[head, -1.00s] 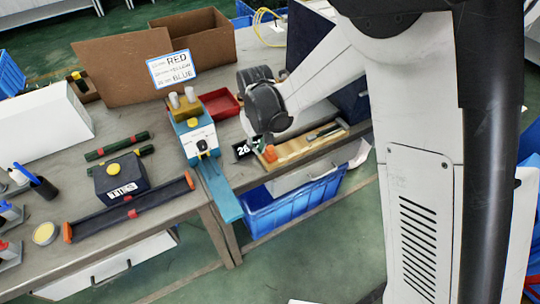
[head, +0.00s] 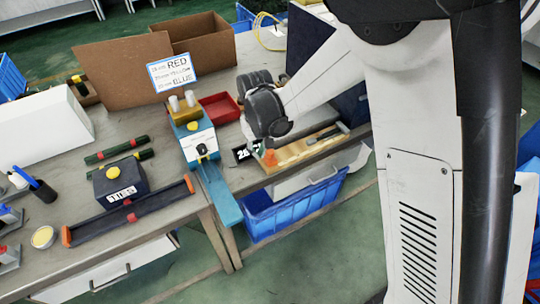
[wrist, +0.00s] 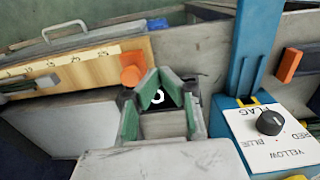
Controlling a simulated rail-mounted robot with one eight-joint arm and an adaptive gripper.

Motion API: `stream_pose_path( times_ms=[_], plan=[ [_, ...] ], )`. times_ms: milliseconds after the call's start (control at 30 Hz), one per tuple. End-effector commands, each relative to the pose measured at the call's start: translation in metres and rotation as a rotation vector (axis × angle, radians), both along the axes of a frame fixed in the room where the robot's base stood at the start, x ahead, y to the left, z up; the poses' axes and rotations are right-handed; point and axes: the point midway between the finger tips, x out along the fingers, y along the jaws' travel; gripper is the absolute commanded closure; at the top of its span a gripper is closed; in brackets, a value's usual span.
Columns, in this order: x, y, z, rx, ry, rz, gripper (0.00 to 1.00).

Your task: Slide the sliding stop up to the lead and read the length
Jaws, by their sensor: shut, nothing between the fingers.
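A wooden measuring board (head: 298,152) with a printed scale lies along the bench edge; it also shows in the wrist view (wrist: 108,62). An orange block, which looks like the sliding stop (head: 270,158), sits at the board's left end in the head view; it is also in the wrist view (wrist: 130,75). A grey item, perhaps the lead (wrist: 45,82), lies on the board, apart from the stop. A black display (head: 243,152) is beside the board, its digits partly covered. My gripper (wrist: 161,80) is shut and empty, with green fingers beside the orange stop; contact is unclear.
A blue machine (head: 198,145) with a dial stands left of the board, its blue arm (head: 220,195) over the bench edge. A red tray (head: 220,108) and cardboard box (head: 195,35) are behind. A blue crate (head: 295,210) stands below the bench.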

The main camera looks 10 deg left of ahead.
Motion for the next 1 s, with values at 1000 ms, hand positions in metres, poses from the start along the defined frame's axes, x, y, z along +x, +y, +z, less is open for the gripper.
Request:
stream_pose_path(
  times_ms=[1000],
  plan=[
    [0.000, 0.000, -0.024, 0.000, 0.000, 0.000, 1.00]
  ],
)
